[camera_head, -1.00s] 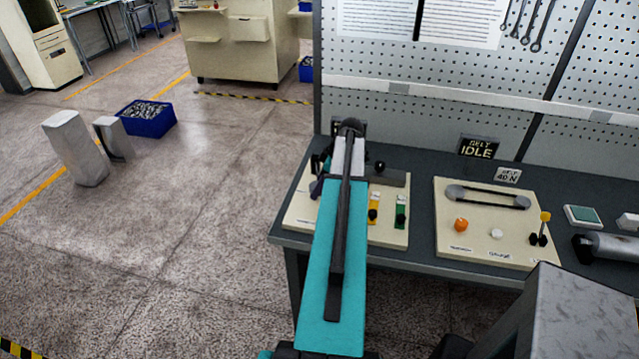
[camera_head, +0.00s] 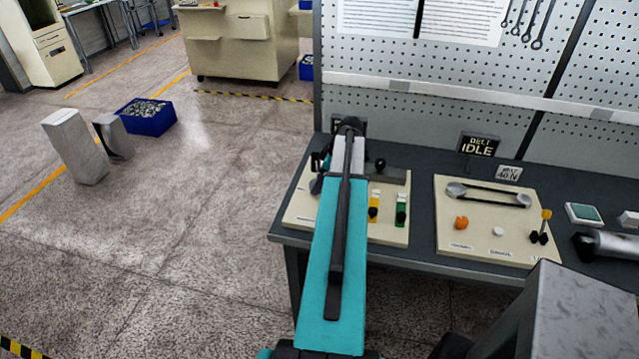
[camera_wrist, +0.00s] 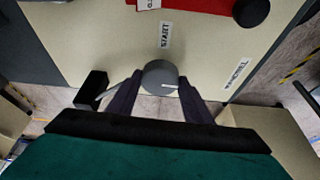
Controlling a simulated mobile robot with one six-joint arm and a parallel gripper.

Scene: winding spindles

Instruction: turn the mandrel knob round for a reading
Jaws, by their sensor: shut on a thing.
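The mandrel knob, a grey round knob (camera_wrist: 160,76), shows in the wrist view with a short white mark near its edge on the gripper side. My gripper (camera_wrist: 158,92) is shut on the knob, with one dark finger on each side. In the head view my teal arm hides the knob and most of the gripper. The same cream panel (camera_head: 297,210) shows on the bench's left end.
A black ball-topped lever (camera_head: 380,164), a yellow switch (camera_head: 374,205) and a green switch (camera_head: 401,210) stand close right of my arm. A belt panel (camera_head: 480,240) lies further right. A BELT IDLE sign (camera_head: 478,145) stands behind.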

